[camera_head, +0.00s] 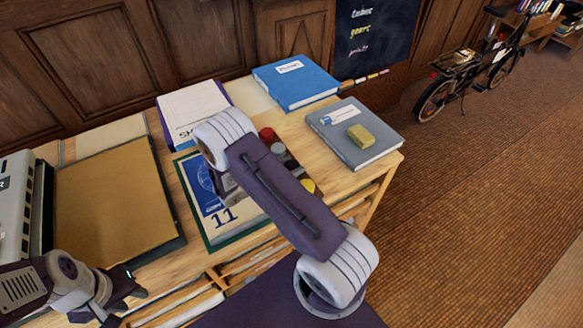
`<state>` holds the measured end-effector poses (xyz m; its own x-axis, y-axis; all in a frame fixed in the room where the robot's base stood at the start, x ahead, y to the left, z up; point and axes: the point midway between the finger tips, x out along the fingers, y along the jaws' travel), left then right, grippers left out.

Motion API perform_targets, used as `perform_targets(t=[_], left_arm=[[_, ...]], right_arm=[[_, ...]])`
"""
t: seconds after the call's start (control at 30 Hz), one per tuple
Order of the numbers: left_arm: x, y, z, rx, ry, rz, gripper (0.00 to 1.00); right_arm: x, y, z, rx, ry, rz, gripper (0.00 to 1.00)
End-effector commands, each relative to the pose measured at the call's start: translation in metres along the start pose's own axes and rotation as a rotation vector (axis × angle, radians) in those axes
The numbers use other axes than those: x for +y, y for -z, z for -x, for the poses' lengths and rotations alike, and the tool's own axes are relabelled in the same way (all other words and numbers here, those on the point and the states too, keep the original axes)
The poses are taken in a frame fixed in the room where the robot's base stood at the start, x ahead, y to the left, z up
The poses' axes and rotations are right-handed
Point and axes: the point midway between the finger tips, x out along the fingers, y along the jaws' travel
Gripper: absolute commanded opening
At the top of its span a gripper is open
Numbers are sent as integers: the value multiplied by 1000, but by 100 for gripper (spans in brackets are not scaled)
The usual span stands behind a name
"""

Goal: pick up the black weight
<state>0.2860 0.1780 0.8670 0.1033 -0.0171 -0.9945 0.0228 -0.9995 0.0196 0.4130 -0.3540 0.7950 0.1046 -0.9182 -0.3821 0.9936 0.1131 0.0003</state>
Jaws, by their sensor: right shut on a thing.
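My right arm reaches across the desk and covers much of its middle. My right gripper (229,189) is partly visible below the wrist, above the blue and cream sheet marked 11. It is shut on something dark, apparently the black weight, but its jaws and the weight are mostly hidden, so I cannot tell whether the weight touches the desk. Beside the arm, a red piece (267,134), a grey piece (278,148) and a yellow piece (308,186) show partly. My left gripper (126,305) is open and empty at the lower left, near the desk's front edge.
A grey book (350,150) with a yellow-green block (361,136) on it lies right. A blue binder (297,82) and a white-covered book (190,106) lie at the back. A brown board (112,200) lies left. Open floor and a bicycle (465,72) are beyond the desk.

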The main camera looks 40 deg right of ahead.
Motion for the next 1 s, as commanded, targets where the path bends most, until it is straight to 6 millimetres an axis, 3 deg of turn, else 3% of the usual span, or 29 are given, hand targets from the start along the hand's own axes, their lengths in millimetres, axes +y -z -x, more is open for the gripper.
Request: perform_targets(t=[0.23, 0.47, 0.8, 1.0], left_arm=[[0, 0, 2, 0, 0, 0, 35], [0, 1, 8, 0, 0, 0, 35], [0, 1, 11, 0, 0, 0, 35], [0, 2, 21, 0, 0, 0, 35]], right_arm=[[0, -8, 3, -1, 0, -1, 0], [0, -42, 17, -1, -1, -5, 0], [-76, -82, 32, -1, 0, 0, 0], [-108, -102, 39, -2, 0, 2, 0]])
